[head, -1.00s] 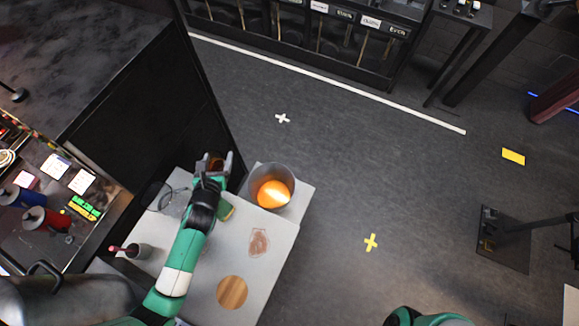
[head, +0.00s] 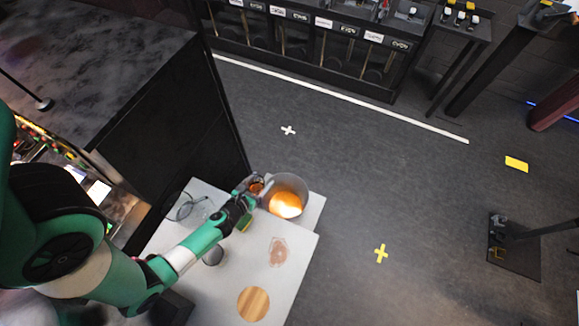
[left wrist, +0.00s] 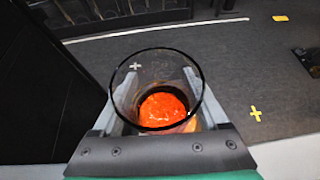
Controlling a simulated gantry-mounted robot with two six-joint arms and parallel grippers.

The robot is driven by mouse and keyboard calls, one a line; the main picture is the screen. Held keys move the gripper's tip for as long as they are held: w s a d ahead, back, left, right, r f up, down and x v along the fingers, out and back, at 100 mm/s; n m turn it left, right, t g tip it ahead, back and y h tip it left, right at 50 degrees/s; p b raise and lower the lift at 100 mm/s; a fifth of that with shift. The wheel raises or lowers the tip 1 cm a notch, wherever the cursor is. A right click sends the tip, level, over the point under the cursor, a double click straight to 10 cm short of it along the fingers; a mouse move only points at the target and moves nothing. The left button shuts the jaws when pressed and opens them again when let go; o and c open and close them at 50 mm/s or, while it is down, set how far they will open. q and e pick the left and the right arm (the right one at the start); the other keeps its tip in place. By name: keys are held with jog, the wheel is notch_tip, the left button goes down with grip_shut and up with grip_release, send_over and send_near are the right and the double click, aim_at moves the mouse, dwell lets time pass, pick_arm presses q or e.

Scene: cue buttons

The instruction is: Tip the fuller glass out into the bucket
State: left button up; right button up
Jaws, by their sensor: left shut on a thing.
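My left gripper (head: 254,187) is shut on a clear glass (left wrist: 150,65) with orange-red liquid in its lower part. The wrist view looks down through its round rim; I cannot tell how far it tilts. In the head view the glass (head: 257,187) is small, close against the left side of the grey bucket (head: 287,179). The bucket stands at the table's far right corner, its inside glowing orange. A second clear glass-like outline (head: 181,208) is on the table's far left; its contents are unclear. My right gripper is not in view.
The pale table (head: 300,262) carries a green-yellow sponge (head: 244,223), a round wooden coaster (head: 253,304), a brownish stain (head: 278,251) and a grey cup (head: 213,256) partly behind my arm. A tall black cabinet (head: 190,120) stands close behind the left side.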

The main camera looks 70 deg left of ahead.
pick_arm(q)
jog(key=shift+s+a+f+n+y, duration=0.2)
jog(key=shift+s+a+n+y, duration=0.15)
jog(key=shift+s, duration=0.4)
